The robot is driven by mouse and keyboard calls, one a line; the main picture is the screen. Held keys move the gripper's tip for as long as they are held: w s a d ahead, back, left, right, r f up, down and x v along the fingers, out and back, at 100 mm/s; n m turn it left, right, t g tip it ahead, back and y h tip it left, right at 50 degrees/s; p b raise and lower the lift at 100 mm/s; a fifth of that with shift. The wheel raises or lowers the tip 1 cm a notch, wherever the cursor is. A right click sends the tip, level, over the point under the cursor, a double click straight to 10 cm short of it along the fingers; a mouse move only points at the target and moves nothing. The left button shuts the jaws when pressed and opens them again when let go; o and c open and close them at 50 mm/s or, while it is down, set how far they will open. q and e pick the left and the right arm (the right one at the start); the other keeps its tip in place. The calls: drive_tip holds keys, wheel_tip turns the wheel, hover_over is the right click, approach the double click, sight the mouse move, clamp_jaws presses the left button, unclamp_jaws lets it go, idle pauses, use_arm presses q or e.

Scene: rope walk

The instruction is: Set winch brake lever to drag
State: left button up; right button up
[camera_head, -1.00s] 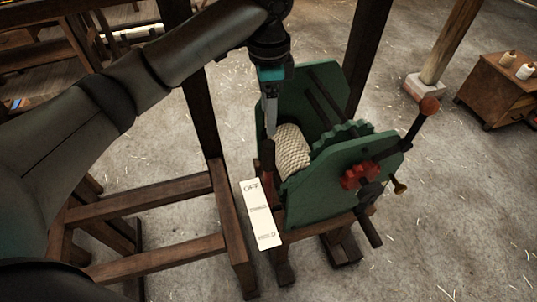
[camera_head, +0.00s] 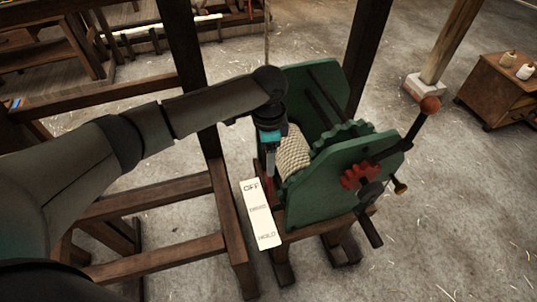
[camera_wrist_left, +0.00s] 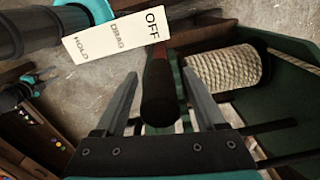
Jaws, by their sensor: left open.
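The winch (camera_head: 325,183) has green side plates and a drum wound with pale rope (camera_head: 293,152). Its white label plate (camera_head: 253,224) reads OFF, DRAG and HOLD from far to near; it also shows in the left wrist view (camera_wrist_left: 98,43). The brake lever (camera_head: 269,186), dark with a red part, stands beside the OFF end. My left gripper (camera_head: 270,172) points down over it, open. In the left wrist view the lever's dark handle (camera_wrist_left: 160,98) lies between the two spread fingers, with gaps visible on both sides.
A crank with a round wooden knob (camera_head: 430,105) and a red pawl-like part (camera_head: 360,176) are on the winch's right side. Wooden frame beams (camera_head: 160,258) stand left of the winch. A cabinet (camera_head: 497,92) with spools is far right.

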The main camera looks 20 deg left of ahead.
use_arm(q)
clamp_jaws()
idle(0.6)
idle(0.8)
